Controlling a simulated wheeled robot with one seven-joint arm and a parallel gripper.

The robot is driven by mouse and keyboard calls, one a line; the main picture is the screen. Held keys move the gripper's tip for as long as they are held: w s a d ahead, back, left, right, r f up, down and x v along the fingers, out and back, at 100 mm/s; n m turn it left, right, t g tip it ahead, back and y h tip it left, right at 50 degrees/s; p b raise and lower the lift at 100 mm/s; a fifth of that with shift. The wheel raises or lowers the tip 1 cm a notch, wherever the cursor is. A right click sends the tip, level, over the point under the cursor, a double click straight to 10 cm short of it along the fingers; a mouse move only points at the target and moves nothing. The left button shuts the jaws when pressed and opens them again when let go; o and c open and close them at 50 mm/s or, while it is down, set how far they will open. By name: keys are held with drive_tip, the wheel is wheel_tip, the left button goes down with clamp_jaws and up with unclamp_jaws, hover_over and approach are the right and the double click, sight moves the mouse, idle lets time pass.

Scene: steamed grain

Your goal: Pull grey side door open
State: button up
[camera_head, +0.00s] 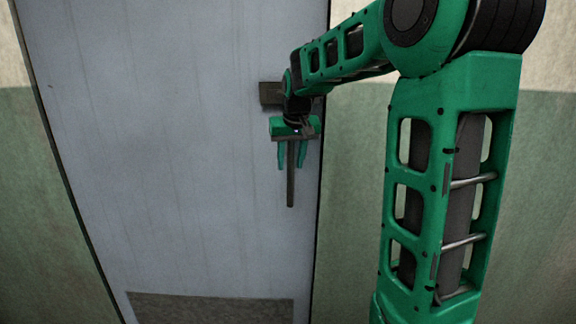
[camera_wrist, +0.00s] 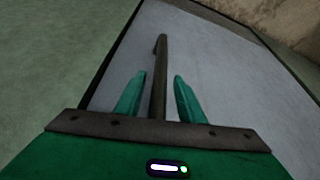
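The grey side door (camera_head: 180,150) fills the left and middle of the head view and looks shut in its frame. Its dark handle bar (camera_head: 291,185) hangs down near the door's right edge, below a dark plate (camera_head: 269,93). My gripper (camera_head: 291,165) points down over the handle with a finger to each side of it. In the wrist view my gripper (camera_wrist: 163,78) is open, and the handle (camera_wrist: 159,75) runs between the two green fingers with gaps on both sides. The door (camera_wrist: 225,75) lies behind. The top of the handle is hidden by my gripper.
A wall (camera_head: 355,200), green below and cream above, stands right of the door. More green wall (camera_head: 35,200) is to the left. A dark kick plate (camera_head: 210,308) crosses the door's bottom. No loose objects show near the handle.

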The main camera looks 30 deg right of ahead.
drive_tip(key=shift+w+f, duration=0.2)
drive_tip(key=shift+f, duration=0.3)
drive_tip(key=shift+d, duration=0.15)
clamp_jaws()
